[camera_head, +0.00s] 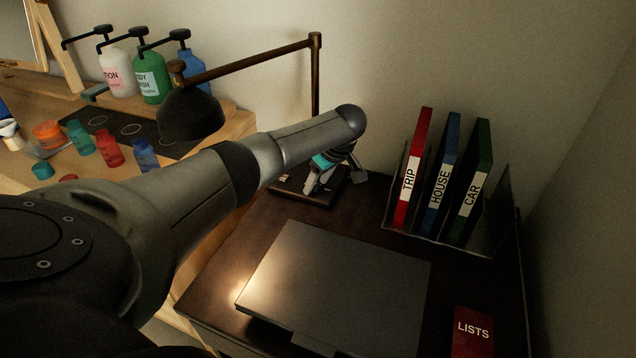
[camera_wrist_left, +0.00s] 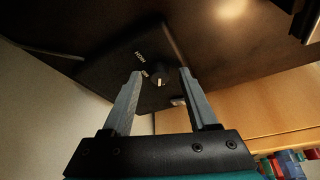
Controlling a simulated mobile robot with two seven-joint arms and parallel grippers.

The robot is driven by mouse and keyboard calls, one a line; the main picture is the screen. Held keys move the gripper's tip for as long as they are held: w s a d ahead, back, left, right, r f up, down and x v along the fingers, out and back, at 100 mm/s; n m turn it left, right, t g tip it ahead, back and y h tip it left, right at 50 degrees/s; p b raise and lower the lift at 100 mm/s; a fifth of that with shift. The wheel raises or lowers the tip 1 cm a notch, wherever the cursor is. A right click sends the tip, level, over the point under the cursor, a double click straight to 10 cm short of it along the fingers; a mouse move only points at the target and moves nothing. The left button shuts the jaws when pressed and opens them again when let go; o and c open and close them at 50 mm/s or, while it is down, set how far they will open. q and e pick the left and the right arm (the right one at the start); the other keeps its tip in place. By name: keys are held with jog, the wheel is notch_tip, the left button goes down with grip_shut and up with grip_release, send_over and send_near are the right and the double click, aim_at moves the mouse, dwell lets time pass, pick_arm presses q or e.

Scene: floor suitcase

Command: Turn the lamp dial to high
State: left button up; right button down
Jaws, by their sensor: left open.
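The lamp (camera_head: 316,80) has a brown post and arm with a dark shade (camera_head: 190,115) hanging at the left. Its dark square base (camera_head: 330,192) stands at the back of the desk, partly hidden by my left arm and gripper. In the left wrist view the base (camera_wrist_left: 135,55) carries a small round black dial (camera_wrist_left: 160,77) with a pale mark and white lettering, one word reading HIGH. My left gripper (camera_wrist_left: 161,71) is open, its fingertips on either side of the dial. I cannot tell whether they touch it. In the head view the left gripper (camera_head: 315,182) is down at the base. My right gripper is not in view.
A closed grey laptop (camera_head: 335,285) lies on the dark desk (camera_head: 225,250). A rack with TRIP (camera_head: 412,170), HOUSE (camera_head: 441,175) and CAR (camera_head: 471,185) binders stands right of the lamp. A red LISTS book (camera_head: 473,330) lies in front. Pump bottles (camera_head: 150,78) and small jars (camera_head: 108,148) are at left.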

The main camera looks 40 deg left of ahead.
pick_arm(q)
jog(key=shift+c, duration=0.2)
grip_shut()
dwell(0.5)
